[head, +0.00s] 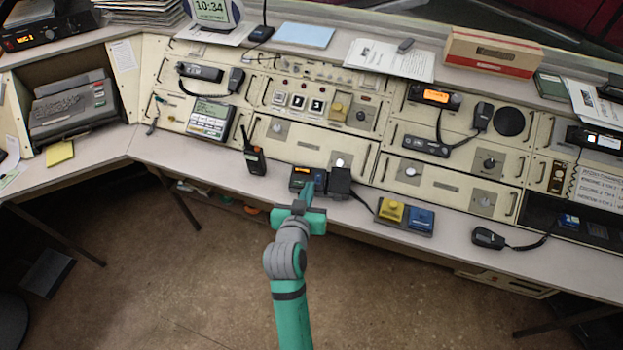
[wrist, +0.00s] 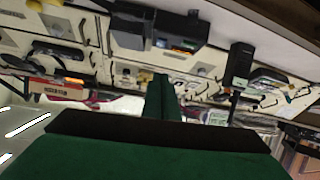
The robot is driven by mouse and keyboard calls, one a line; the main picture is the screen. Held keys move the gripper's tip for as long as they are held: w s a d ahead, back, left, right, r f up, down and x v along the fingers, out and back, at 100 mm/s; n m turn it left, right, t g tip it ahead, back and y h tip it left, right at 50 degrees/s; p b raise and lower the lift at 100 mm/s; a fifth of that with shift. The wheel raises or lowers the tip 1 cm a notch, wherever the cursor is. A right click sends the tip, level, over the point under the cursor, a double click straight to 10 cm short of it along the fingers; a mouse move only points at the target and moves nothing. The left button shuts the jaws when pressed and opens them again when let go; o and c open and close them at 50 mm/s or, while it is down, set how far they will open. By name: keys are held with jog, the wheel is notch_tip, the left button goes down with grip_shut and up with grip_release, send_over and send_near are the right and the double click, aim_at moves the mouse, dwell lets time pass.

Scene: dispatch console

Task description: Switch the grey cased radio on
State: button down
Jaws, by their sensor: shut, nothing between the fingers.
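A small dark grey radio (head: 304,174) with a lit orange display stands on the desk's front ledge; it seems to be the grey cased radio. A black box (head: 340,182) stands against its right side. My gripper (head: 307,190) is shut and empty, its fingertips just in front of the radio in the head view and overlapping its lower edge. I cannot tell whether they touch. The upside-down wrist view also shows the radio (wrist: 182,30), the black box (wrist: 130,30) and my shut fingers (wrist: 160,98). The radio's controls are too small to make out.
A black handheld radio (head: 254,158) stands to the left. A box with yellow and blue pads (head: 405,215) lies to the right, with a cable running toward the black box. A handset (head: 488,238) lies further right. The ledge between them is mostly clear.

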jog(key=shift+s+a+r, duration=0.15)
jog(key=shift+s, duration=1.1)
jog(key=s+f+n+y, duration=0.1)
jog(key=s+f, duration=0.3)
jog(key=s, duration=0.5)
jog(key=s+f+n+y, duration=0.1)
jog(key=s+f, duration=0.3)
jog(key=s, duration=0.6)
jog(key=s+d+r+t, duration=0.1)
jog(key=s+r, duration=0.1)
jog(key=s, duration=0.6)
jog(key=s+d+r+m, duration=0.1)
jog(key=s+r, duration=0.2)
jog(key=s, duration=0.5)
jog(key=shift+s+d+t, duration=0.2)
jog(key=shift+s+t, duration=0.05)
jog(key=shift+t, duration=0.15)
